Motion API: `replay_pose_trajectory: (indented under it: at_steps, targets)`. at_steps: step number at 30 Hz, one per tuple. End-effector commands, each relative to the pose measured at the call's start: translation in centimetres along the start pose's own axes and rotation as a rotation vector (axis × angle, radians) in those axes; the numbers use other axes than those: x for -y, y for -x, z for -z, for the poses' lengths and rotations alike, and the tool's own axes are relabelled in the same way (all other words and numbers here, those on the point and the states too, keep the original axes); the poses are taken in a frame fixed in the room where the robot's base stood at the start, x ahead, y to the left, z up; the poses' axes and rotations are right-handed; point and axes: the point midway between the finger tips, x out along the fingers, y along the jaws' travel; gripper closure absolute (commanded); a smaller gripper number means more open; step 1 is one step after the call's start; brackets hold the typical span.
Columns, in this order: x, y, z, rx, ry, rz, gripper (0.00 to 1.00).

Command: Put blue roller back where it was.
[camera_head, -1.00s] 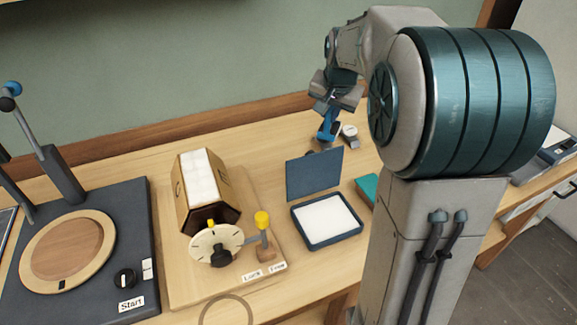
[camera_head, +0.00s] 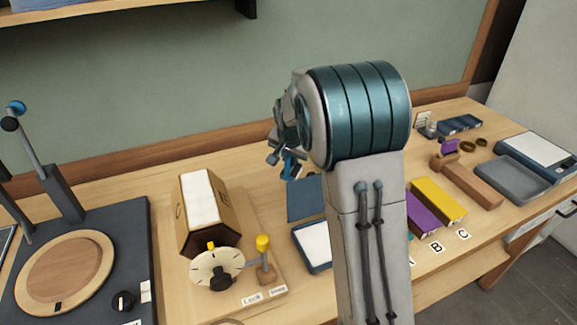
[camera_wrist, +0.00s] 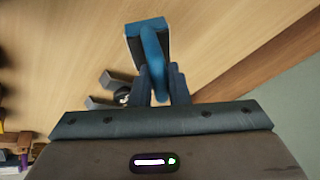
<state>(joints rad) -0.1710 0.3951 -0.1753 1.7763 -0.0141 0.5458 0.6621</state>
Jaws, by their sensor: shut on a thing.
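The blue roller (camera_head: 289,168) is in my gripper (camera_head: 283,153), behind the upright blue lid (camera_head: 304,198) of a box with a white pad (camera_head: 314,241). In the wrist view, the roller (camera_wrist: 149,45) sticks out beyond the fingers of my gripper (camera_wrist: 161,88), which are shut on its blue handle. Its wide blue and dark end is over bare wood. I cannot tell whether the roller touches the table. Part of the pad box is hidden behind my arm.
A six-sided drum with a dial (camera_head: 216,268) stands left of the pad box. A dark press (camera_head: 128,240) is further left. Purple (camera_head: 422,213) and yellow (camera_head: 437,200) blocks and trays are to the right. Small grey parts (camera_wrist: 112,90) lie near the roller in the wrist view.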

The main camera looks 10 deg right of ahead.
Motion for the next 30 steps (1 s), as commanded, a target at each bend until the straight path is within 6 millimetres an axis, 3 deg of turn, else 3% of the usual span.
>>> replay_pose_trajectory:
  at_steps: [12,23,24,25,26,30]
  targets:
    - [-0.4,-3.9,-1.5,-0.001,0.0,0.0,1.0]
    - [-0.5,-4.3,-1.7,-0.002,0.0,0.001,1.0]
    - [-0.5,-4.2,-1.7,-0.001,0.0,0.001,0.77]
    - [-0.5,-4.2,-1.7,-0.001,0.0,0.0,0.68]
    - [-0.5,-4.2,-1.7,-0.001,0.0,0.0,0.63]
    - [-0.5,-4.2,-1.7,-0.001,0.0,0.0,0.63]
